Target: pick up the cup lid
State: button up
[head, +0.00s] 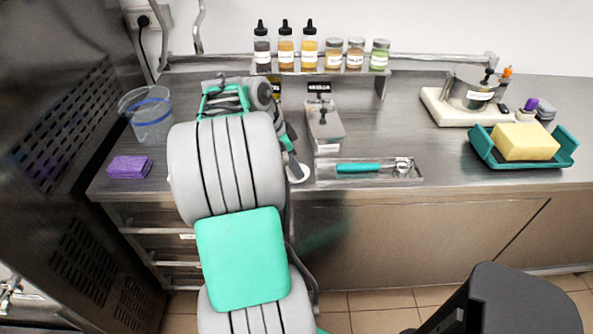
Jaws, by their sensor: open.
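A small white round piece (301,175), which looks like the cup lid, lies on the steel counter near its front edge. My arm hides its left part. My gripper (292,163) shows only in part behind my arm, as dark and teal pieces pointing down just above the white piece. It is open. I cannot tell whether the fingers are around the lid or touching it.
A steel tray (415,176) with a teal-handled scoop (358,168) lies just right. Behind it stands a lidded metal container (325,137). A teal tray (487,158) holds a yellow sponge (525,141). Several bottles stand behind.

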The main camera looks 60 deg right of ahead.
jog(key=shift+c, duration=0.3)
grip_shut()
dwell(0.3)
